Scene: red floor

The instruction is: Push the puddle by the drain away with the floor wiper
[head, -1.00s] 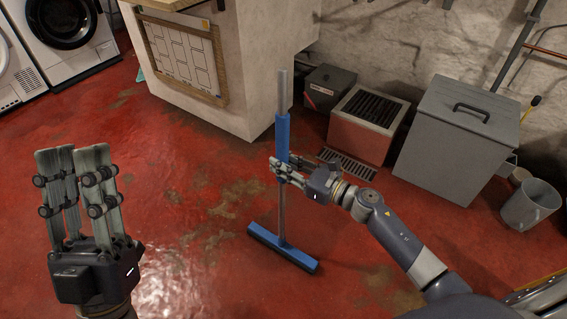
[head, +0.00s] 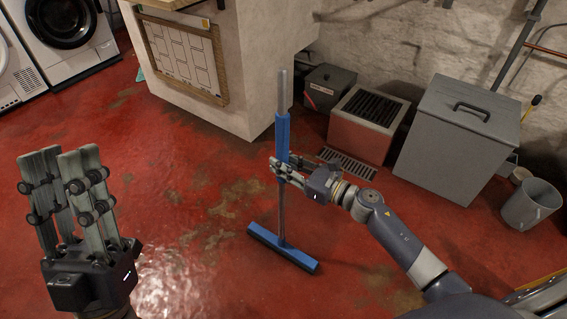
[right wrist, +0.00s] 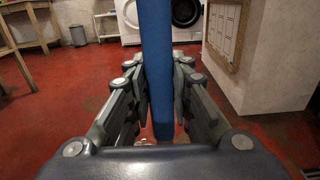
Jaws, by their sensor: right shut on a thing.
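The floor wiper (head: 283,128) stands nearly upright, with a blue grip sleeve on a grey pole. Its blue head (head: 284,249) is down at the red floor. My right gripper (head: 280,170) is shut around the pole at the lower part of the blue sleeve. In the right wrist view the blue sleeve (right wrist: 157,60) runs between the two fingers. The drain grate (head: 347,166) lies in the floor behind my right gripper. I cannot make out a clear puddle edge beside it. My left gripper (head: 62,165) is open and empty, raised at the left.
A red-fronted box with a dark grille (head: 368,125), a grey lidded bin (head: 455,140) and a grey bucket (head: 531,204) stand along the wall. A pale block (head: 270,60) stands behind the wiper. Floor to the left is open, with brownish stains and glossy reflections.

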